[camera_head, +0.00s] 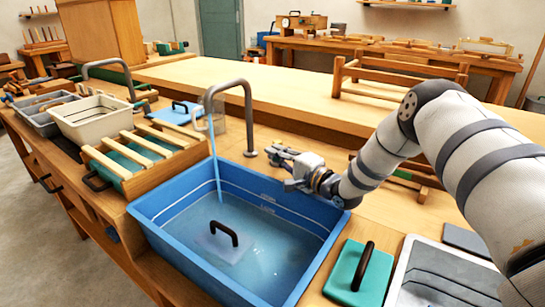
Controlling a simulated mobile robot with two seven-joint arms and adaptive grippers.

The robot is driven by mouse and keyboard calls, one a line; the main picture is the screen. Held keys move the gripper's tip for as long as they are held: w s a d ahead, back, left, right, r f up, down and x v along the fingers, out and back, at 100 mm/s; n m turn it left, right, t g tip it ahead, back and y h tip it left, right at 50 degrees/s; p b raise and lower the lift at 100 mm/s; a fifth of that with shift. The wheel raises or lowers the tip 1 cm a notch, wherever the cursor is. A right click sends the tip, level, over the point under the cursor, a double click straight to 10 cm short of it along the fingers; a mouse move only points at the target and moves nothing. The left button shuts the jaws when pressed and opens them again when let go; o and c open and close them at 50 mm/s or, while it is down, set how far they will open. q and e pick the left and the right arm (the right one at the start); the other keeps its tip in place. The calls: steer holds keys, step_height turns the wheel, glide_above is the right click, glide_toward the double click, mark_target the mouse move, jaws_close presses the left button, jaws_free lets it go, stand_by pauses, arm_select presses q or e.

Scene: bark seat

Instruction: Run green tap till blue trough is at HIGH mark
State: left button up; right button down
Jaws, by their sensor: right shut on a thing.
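The blue trough (165,239) stands at the front middle with water in it. A grey curved tap (249,112) rises behind it, and a thin stream of water (215,165) falls from its spout into the trough. I see no green on this tap. Pale marks (268,198) show on the trough's far inner wall; their lettering is too small to read. A pale plate with a black handle (221,234) sits in the water. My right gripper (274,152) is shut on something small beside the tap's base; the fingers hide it. My left gripper is out of view.
A slatted wooden rack (130,141) stands left of the trough, with a cream crate (95,118) and another curved tap (108,63) beyond. A green block with a black handle (345,272) and a grey tray (440,280) lie to the right. The long bench behind is mostly clear.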

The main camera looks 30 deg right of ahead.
steer(key=shift+s+d+n+y, duration=0.2)
steer(key=shift+d+n+y, duration=0.15)
steer(key=shift+n+y, duration=0.45)
steer(key=shift+y+b, duration=0.3)
steer(key=c, duration=1.7)
jaws_free()
steer(key=v, duration=1.2)
steer(key=shift+r, duration=0.25)
